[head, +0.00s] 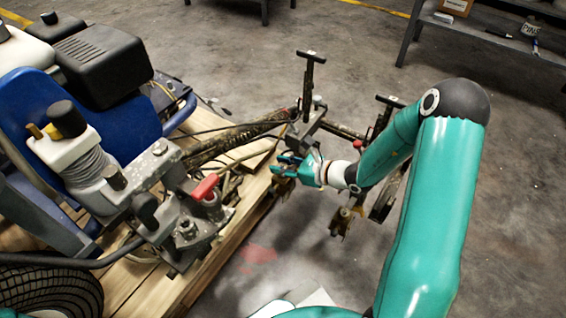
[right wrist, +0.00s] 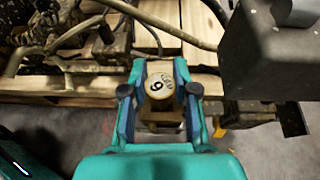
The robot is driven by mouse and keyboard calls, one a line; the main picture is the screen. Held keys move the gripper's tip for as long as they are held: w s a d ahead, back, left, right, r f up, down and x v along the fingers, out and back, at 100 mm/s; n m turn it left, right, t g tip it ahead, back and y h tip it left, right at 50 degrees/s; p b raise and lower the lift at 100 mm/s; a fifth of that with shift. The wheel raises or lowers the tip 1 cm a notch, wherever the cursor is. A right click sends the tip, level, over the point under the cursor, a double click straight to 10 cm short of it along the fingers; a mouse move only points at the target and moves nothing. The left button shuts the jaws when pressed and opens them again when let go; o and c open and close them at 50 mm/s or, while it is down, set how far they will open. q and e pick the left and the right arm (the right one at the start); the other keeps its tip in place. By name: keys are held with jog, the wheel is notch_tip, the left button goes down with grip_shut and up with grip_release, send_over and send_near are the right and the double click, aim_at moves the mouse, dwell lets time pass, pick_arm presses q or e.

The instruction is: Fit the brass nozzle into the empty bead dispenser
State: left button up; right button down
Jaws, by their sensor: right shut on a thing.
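My right gripper (head: 286,166) reaches in from the right in the head view, low beside the striper's front frame. In the right wrist view its two fingers (right wrist: 159,95) are closed around a small brass-coloured piece (right wrist: 160,87) with a pale round face marked with a 6 or 9; I take it to be the brass nozzle. In the head view the piece shows just below the fingertips (head: 283,185). Another brass-coloured fitting (head: 343,220) hangs lower, to the right of the gripper. I cannot tell which part is the empty dispenser. My left gripper is not in view.
The line striper (head: 105,60) stands on a wooden pallet (head: 150,290) at left, with hoses and a red-handled valve (head: 204,187). Black T-handled posts (head: 307,80) rise behind my gripper. Grey shelving (head: 480,30) stands at upper right. Concrete floor is open below.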

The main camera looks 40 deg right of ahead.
jog(key=shift+d+f, duration=0.15)
jog(key=shift+f, duration=1.15)
jog(key=c, duration=0.5)
grip_release()
jog(key=shift+s+d, duration=0.1)
